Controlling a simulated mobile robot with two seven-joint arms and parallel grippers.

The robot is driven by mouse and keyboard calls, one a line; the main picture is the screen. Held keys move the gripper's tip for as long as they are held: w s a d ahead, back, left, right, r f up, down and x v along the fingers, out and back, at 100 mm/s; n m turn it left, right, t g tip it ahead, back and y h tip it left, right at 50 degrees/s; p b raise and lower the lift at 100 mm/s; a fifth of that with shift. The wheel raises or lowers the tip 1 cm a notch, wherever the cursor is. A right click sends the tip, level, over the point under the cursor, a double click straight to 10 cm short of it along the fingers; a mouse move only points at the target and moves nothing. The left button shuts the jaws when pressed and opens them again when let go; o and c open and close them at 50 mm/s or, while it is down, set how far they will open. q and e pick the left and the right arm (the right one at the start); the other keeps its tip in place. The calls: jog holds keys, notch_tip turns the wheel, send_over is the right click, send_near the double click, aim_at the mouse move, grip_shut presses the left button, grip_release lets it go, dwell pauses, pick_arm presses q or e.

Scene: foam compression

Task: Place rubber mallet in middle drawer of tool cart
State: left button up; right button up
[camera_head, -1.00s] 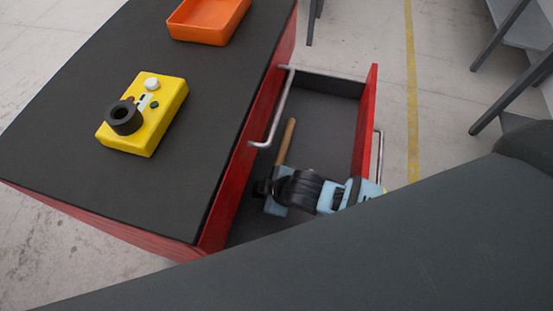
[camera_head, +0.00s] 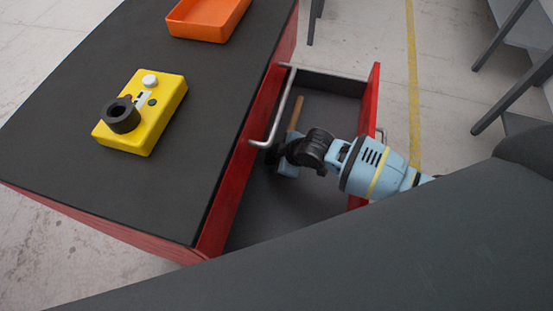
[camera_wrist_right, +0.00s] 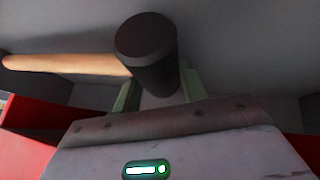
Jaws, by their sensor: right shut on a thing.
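The rubber mallet has a wooden handle and a black head. In the right wrist view its head (camera_wrist_right: 148,50) is between the green fingers of my right gripper (camera_wrist_right: 160,92), which is shut on it, and the handle (camera_wrist_right: 70,64) extends left. In the head view only part of the handle (camera_head: 296,114) shows, inside the open drawer (camera_head: 320,195) of the red tool cart (camera_head: 225,195). My right gripper (camera_head: 272,155) is in the drawer area, near the cart side. I cannot tell whether the mallet touches the drawer floor. My left gripper is not in view.
The black cart top holds a yellow device (camera_head: 145,118) with a black ring and an orange tray (camera_head: 208,18). A metal handle (camera_head: 276,118) juts from the cart above the open drawer. The drawer's red front (camera_head: 370,95) stands to the right. Dark table legs (camera_head: 505,90) are farther right.

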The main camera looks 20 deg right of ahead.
jog(key=shift+f, duration=0.75)
jog(key=o, duration=1)
jog(key=shift+f, duration=0.1)
jog(key=shift+s+r, duration=0.1)
jog(key=shift+r, duration=0.2)
jog(key=p+v, duration=0.2)
jog(key=v, duration=0.9)
jog(key=shift+s+d+r, duration=0.2)
jog(key=shift+r, duration=0.05)
